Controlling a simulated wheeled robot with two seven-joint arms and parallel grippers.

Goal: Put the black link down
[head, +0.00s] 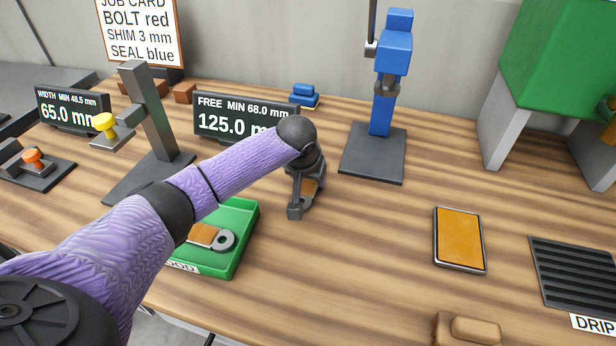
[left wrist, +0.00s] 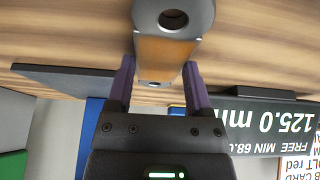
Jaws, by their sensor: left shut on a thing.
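My left gripper (head: 304,176) is over the middle of the bench. It is shut on the black link, a dark-ended piece with an orange-brown middle (head: 312,189). In the left wrist view the link (left wrist: 172,20) sits between the two fingers (left wrist: 160,76), its round holed end pointing away from the gripper. Gripper and arm hide part of the link in the head view, and I cannot tell whether it touches the bench. My right gripper is not in view.
A green tray (head: 244,232) holding a grey-ended link (head: 222,240) stands left of the gripper, partly behind my arm. A blue-posted stand (head: 381,115) is behind. An orange-topped pad (head: 459,240) and a ribbed drip tray (head: 575,275) lie right. Bare wood surrounds the gripper's front and right.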

